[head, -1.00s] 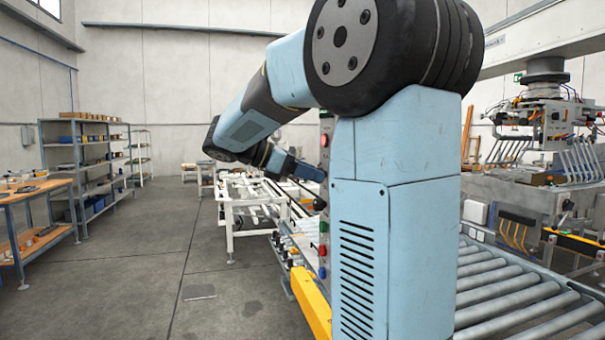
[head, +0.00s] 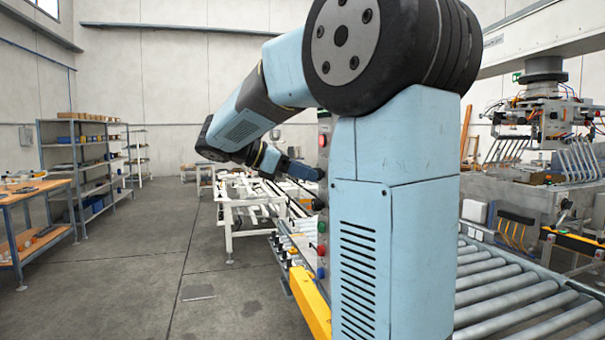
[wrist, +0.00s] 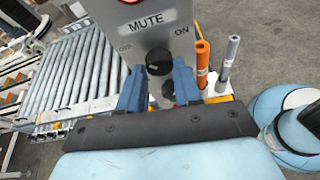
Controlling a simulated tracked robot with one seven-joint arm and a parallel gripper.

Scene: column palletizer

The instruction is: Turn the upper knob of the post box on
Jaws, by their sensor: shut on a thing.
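The post box (wrist: 163,22) is a grey panel marked MUTE, with OFF on the left and ON on the right. Its upper knob (wrist: 157,60) is black and round and sits below the lettering in the wrist view. My gripper (wrist: 158,74) has one blue finger on each side of this knob and is shut on it. Which way the knob points is unclear. In the head view my gripper (head: 312,173) reaches the post box from the left, and my own arm hides most of the box. A lower black knob (head: 318,204) shows beneath it.
A roller conveyor (wrist: 75,75) runs left of the post box in the wrist view. An orange cylinder (wrist: 202,62) and a grey cylinder (wrist: 229,58) stand to its right. Shelving (head: 85,165) stands far left; open floor (head: 150,270) lies between.

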